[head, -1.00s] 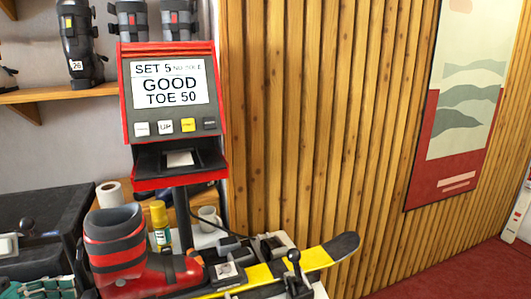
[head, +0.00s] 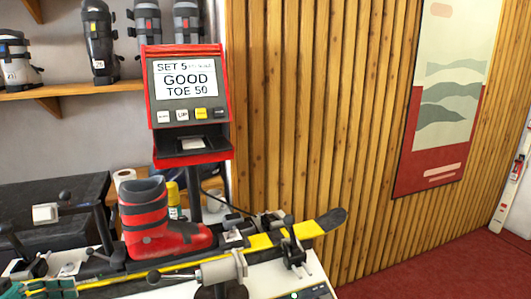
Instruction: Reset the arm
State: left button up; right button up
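The tester (head: 188,100) is a red-framed unit whose screen reads SET 5, GOOD, TOE 50, with a row of buttons below. A red and black boot (head: 155,225) stands upright over a yellow and black ski (head: 322,224) on the bench. In front of the boot is a white cylinder (head: 220,270) with a rod and a black knob (head: 154,277) pointing left. It may be the arm, but I cannot tell for sure. A black clamp with a knob (head: 293,250) sits by the ski to the right.
A white block with a black lever (head: 45,213) stands at left before a black case (head: 60,185). Red floor (head: 425,265) at right is clear.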

pick_arm(q)
jog(key=w+d+f+n+t+y, duration=0.4)
jog(key=d+f+n+t+y, duration=0.15)
jog(key=d+f, duration=0.35)
jog(key=w+d+f+n+t+y, duration=0.45)
jog(key=d+f+t+y, duration=0.2)
jog(key=d, duration=0.55)
jog(key=s+a+f+n+g+y, duration=0.1)
jog(key=s+f+g+y, duration=0.4)
jog(key=s, duration=0.9)
jog(key=s+f+n+g+y, duration=0.1)
jog(key=s+f+g, duration=0.4)
jog(key=s, duration=0.9)
notch_tip(320, 180, down, 29)
jog(key=g+b, duration=0.3)
jog(key=b, duration=0.2)
jog(key=s+a+f+b, duration=0.3)
jog(key=s+f, duration=1.4)
jog(key=f, duration=0.3)
jog(key=shift+s+g, duration=0.2)
jog(key=shift+g, duration=0.2)
pick_arm(e)
notch_tip(320, 180, down, 8)
jog(key=w, duration=0.1)
